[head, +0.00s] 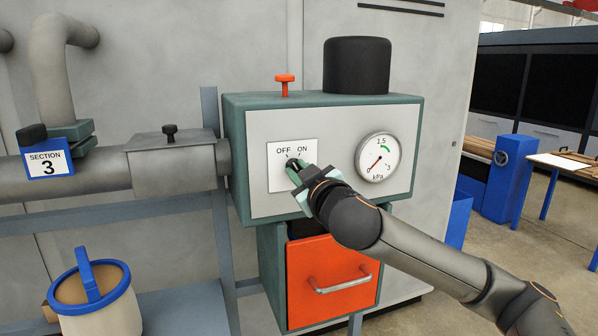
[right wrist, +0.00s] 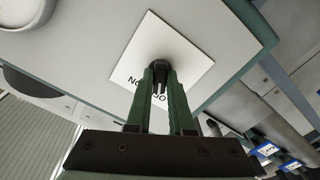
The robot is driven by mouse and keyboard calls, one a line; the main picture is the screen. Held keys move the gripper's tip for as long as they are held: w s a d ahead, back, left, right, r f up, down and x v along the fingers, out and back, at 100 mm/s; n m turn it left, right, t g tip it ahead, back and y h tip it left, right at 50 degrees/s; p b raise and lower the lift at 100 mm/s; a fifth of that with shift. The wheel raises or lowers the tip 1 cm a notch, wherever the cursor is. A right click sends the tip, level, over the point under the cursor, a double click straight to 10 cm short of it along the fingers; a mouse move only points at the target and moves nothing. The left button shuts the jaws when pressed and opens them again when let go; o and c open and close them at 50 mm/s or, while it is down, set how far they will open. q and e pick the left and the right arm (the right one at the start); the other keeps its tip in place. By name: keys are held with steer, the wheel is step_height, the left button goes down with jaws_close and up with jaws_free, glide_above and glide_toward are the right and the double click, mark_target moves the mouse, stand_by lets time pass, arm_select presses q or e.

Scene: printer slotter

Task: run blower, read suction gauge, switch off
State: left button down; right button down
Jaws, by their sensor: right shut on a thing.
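The blower control box (head: 236,150) is a teal housing with a light front panel. Its rotary switch (right wrist: 162,72) is a dark knob on a white plate (head: 312,150) marked OFF and ON. My right gripper (head: 295,172) is shut on this knob, and its green fingers (right wrist: 163,88) sit on either side of it. The fingers cover much of the knob, so I cannot tell which mark it points to. The round suction gauge (head: 378,157), marked in kPa, is to the right of the switch. Its red needle points to the lower left, near 0. My left gripper is not in view.
An orange drawer (head: 332,280) with a metal handle is below the box. A red knob (head: 285,79) and a black cylinder (head: 357,65) stand on top. A pipe with a SECTION 3 tag (head: 47,163) and a bucket (head: 95,300) are at the left.

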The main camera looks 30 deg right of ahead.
steer(key=shift+f, duration=0.1)
steer(key=shift+m+b, duration=0.5)
steer(key=shift+m, duration=0.6)
steer(key=m, duration=0.3)
steer(key=m+p, duration=0.1)
steer(key=m, duration=0.4)
steer(key=shift+m+p, duration=0.3)
steer(key=shift+m, duration=0.6)
